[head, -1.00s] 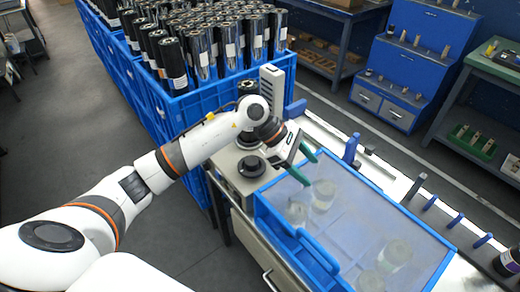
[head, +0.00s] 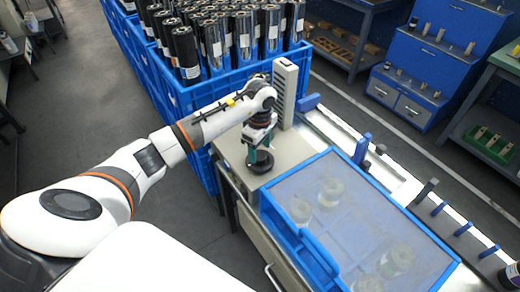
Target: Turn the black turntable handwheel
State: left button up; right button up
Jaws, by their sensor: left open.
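The black turntable handwheel (head: 252,167) is a dark round disc on top of the grey machine cabinet, near its front left corner. The gripper and wrist hide the wheel's upper part. My right gripper is out of view.
A clear-lidded blue-framed box (head: 290,240) with several rolls inside adjoins the cabinet on the right. A grey slotted post (head: 285,92) stands close behind the gripper. Blue crates (head: 190,98) of black rolls stand behind.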

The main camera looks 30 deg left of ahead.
pick_arm(q)
jog(key=shift+f, duration=1.15)
jog(key=c, duration=1)
jog(key=shift+n, duration=0.3)
jog(key=n+b, duration=0.1)
jog(key=n, duration=0.2)
jog(key=shift+n, duration=0.4)
jog(key=n+b, duration=0.1)
jog(key=n, duration=0.2)
jog(key=shift+n+b, duration=0.35)
jog(key=shift+n, duration=1.15)
